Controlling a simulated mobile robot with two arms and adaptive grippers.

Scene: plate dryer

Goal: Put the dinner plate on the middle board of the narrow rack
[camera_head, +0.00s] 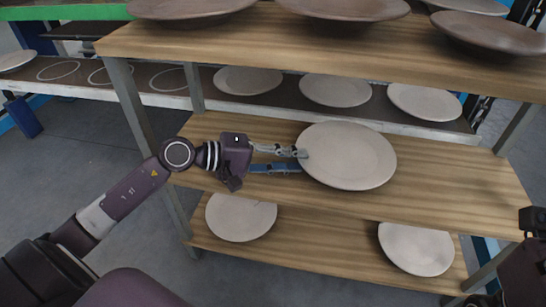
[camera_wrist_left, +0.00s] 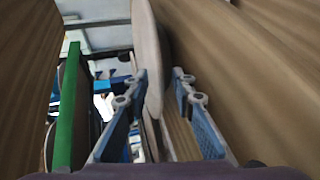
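The dinner plate (camera_head: 347,156), pale and round, lies level at the middle board (camera_head: 440,178) of the near wooden rack. Whether it rests on the board or hovers just above it, I cannot tell. My left gripper (camera_head: 302,161) is at the plate's left rim, one finger above and one below. In the left wrist view the plate (camera_wrist_left: 150,50) shows edge-on between the fingers (camera_wrist_left: 156,82); a gap shows on the right finger's side, so the gripper looks open around the rim. My right gripper's fingers are not visible.
Brown plates (camera_head: 345,8) stand on the top board (camera_head: 250,45). Pale plates (camera_head: 240,217) lie on the bottom board (camera_head: 300,250). Behind, another rack's board (camera_head: 120,82) holds several pale plates (camera_head: 336,90) and empty circle marks. Metal posts (camera_head: 130,105) flank the near rack.

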